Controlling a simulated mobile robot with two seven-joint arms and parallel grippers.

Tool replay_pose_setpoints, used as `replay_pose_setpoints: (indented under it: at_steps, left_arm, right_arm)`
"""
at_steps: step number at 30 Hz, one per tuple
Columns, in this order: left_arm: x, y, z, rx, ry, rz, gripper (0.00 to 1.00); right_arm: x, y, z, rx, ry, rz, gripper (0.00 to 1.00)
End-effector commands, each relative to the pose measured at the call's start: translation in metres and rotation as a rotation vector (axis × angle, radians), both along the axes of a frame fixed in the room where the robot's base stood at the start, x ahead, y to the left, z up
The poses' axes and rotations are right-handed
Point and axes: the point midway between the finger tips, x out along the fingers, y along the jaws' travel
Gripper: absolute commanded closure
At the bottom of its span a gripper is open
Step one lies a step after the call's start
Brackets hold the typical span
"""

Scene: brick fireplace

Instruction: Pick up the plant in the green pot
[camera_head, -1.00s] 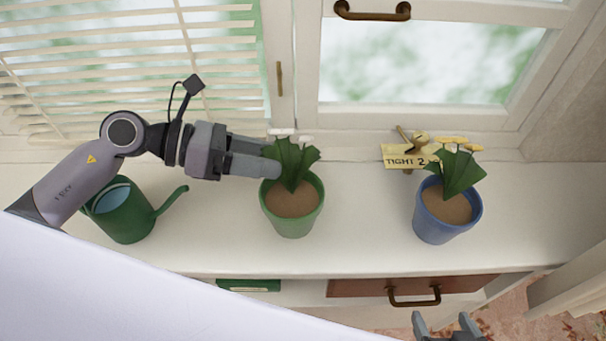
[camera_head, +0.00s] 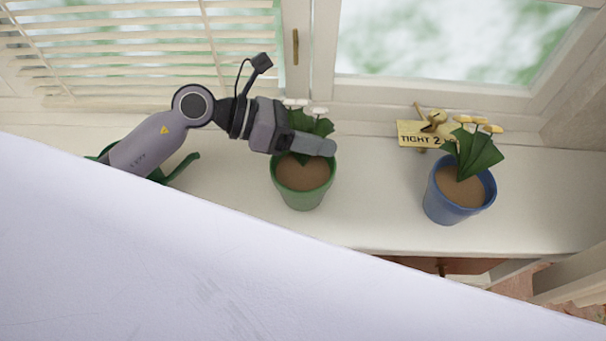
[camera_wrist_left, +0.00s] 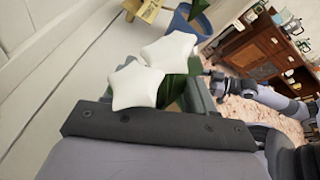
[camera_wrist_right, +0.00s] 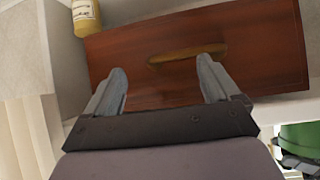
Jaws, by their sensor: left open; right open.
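The plant in the green pot (camera_head: 304,191) stands upright on the white sill, with dark green leaves and white flowers. My left gripper (camera_head: 318,146) is open at the plant, above the back of the pot's rim, and its fingers cover part of the leaves. In the left wrist view, two white star-shaped flowers (camera_wrist_left: 139,86) and some leaves show at the open fingers and hide much of them. I cannot tell whether the fingers touch the plant. My right gripper (camera_wrist_right: 162,80) is open and empty before a red-brown drawer (camera_wrist_right: 270,48); it is outside the head view.
A blue pot (camera_head: 445,205) with a yellow-flowered plant stands to the right, before a yellow sign (camera_head: 425,135). A green watering can (camera_head: 180,172) is partly hidden behind my left arm. The window and blinds bound the sill behind. Bare sill lies between the pots.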

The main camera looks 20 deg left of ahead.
Motion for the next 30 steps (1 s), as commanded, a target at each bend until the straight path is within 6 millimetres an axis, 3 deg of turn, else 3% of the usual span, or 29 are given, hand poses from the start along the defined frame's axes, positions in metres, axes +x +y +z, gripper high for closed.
replay_pose_setpoints:
  at_steps: [4, 9, 30]
  left_arm:
    - [0.0000, 0.0002, 0.0000, 0.000, 0.000, 0.000, 0.48]
    - [-0.0001, 0.0003, 0.0000, 0.000, 0.001, 0.000, 1.00]
    - [-0.0004, 0.0005, 0.0002, -0.001, 0.001, -0.001, 1.00]
  right_arm:
    - [0.0009, 0.0001, 0.0006, 0.000, -0.002, 0.000, 0.11]
    - [0.0012, 0.0001, 0.0007, 0.001, -0.003, 0.000, 0.11]
    - [0.0016, 0.0001, 0.0013, 0.001, -0.004, 0.000, 0.11]
